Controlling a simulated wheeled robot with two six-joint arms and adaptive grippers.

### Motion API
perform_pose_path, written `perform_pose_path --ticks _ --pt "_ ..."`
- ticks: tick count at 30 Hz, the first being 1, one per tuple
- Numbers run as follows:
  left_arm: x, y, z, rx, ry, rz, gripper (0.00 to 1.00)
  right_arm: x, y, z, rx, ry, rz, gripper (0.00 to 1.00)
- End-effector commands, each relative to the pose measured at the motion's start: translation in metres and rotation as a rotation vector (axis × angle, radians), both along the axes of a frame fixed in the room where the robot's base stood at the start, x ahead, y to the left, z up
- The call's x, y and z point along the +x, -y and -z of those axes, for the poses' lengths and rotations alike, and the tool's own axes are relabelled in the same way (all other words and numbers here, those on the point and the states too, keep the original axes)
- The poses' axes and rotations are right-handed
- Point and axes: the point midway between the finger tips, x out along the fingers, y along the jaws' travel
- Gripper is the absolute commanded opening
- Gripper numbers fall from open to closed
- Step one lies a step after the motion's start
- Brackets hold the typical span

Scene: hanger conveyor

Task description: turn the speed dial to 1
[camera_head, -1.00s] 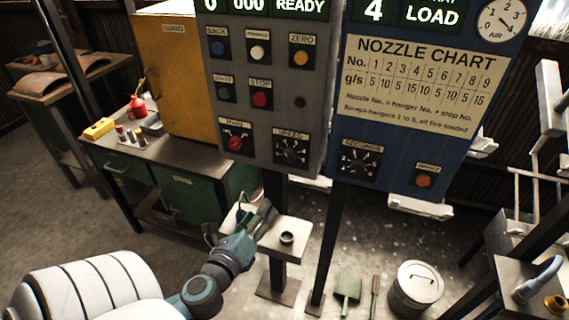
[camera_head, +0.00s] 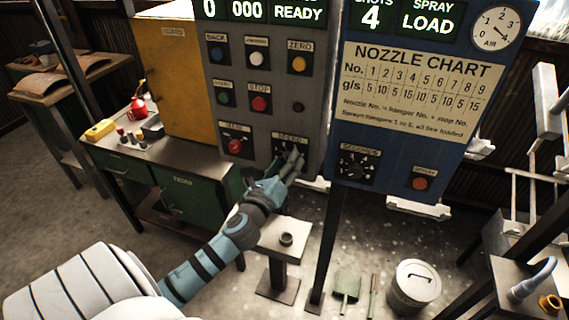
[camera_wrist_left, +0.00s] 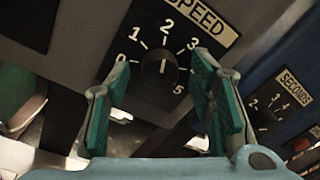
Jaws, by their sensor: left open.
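The speed dial (camera_wrist_left: 157,76) is a dark round knob on a black plate under the label SPEED, with numbers from 0 to 5 around it. Its white pointer mark points up, roughly at the 2. The number 4 is hidden by a finger. My left gripper (camera_wrist_left: 163,80) is open, with one green-padded finger on each side of the dial in the wrist view. No contact with the knob shows. In the head view my left gripper (camera_head: 294,158) is in front of the speed plate (camera_head: 289,140) and covers most of the dial. My right gripper is not in view.
The grey panel (camera_head: 229,112) carries several buttons and a red main switch (camera_head: 235,146) left of the dial. The blue panel (camera_head: 400,140) with the seconds dial (camera_head: 355,168) stands to the right. A small pedestal (camera_head: 283,250) stands below my arm.

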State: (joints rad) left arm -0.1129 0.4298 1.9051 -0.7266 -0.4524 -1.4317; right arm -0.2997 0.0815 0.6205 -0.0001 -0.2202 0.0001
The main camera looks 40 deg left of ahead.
Motion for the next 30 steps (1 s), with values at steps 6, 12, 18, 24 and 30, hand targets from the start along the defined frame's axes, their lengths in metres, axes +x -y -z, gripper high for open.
perform_pose_path --ticks 6,12,18,24,30 --pt "-0.0004 0.0001 0.0002 0.000 0.000 0.000 0.28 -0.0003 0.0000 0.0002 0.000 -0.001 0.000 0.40" --pt "-0.0005 0.0001 0.0004 0.000 0.000 0.000 0.01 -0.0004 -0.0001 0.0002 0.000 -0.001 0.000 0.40" --pt "-0.0006 0.0002 0.0006 -0.012 0.003 0.000 0.01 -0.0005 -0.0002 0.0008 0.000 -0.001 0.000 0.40" --pt "-0.0006 0.0002 0.0013 -0.073 0.025 -0.001 0.01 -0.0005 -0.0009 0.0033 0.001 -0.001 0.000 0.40" --pt "-0.0006 0.0002 0.0022 -0.196 0.068 0.000 0.01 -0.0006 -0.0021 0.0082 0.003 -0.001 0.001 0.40"
